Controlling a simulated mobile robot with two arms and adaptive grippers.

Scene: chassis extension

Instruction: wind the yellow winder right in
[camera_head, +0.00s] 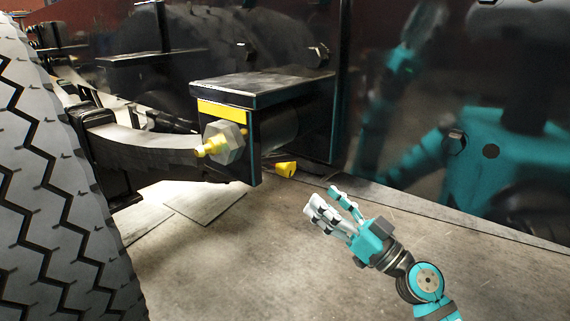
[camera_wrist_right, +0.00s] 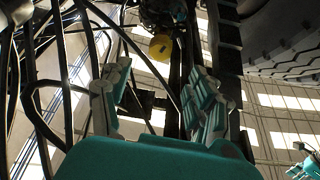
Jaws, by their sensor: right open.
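A yellow knob (camera_head: 213,147) sticks out of a grey hex nut (camera_head: 233,138) on the end face of a dark box-shaped bracket (camera_head: 262,90). A second, smaller yellow piece (camera_head: 286,168) shows just below the bracket, to its right. I cannot tell which is the winder. A round yellow end (camera_wrist_right: 160,46) shows in the right wrist view, ahead between the fingers and apart from them. My right gripper (camera_head: 335,208) is open and empty, below and right of the smaller piece. A teal and white part (camera_wrist_right: 305,165) at the wrist view's corner may be my left gripper; its fingers are unclear.
A big treaded tyre (camera_head: 60,190) fills the left side. A curved leaf spring (camera_head: 145,150) runs to the bracket. A glossy dark panel (camera_head: 400,160) at the right mirrors my body. The concrete floor (camera_head: 240,270) below is mostly clear.

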